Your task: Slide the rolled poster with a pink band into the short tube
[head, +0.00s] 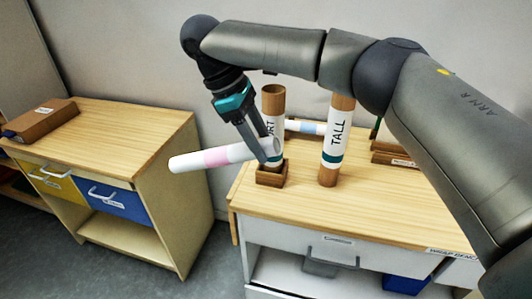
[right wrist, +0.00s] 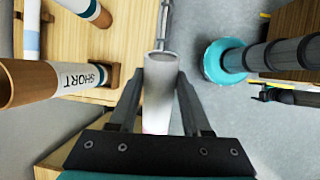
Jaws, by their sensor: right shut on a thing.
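The rolled poster with a pink band (head: 214,157) is white and held nearly level, tilted slightly, in the head view. My right gripper (head: 265,157) is shut on it near its right end. The poster also shows end-on in the right wrist view (right wrist: 158,95), between the two fingers. The short tube (head: 273,100) stands upright in a square wooden holder (head: 271,178), its open top up. The poster passes in front of this tube and hides part of its label. The tube shows left of the poster in the right wrist view (right wrist: 60,80), apart from it.
The tall tube (head: 336,145) stands upright to the right of the short one. A rolled poster with a blue band (head: 306,127) lies behind them. The side table (head: 120,130) at left holds a brown box (head: 42,118). A floor gap separates the tables.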

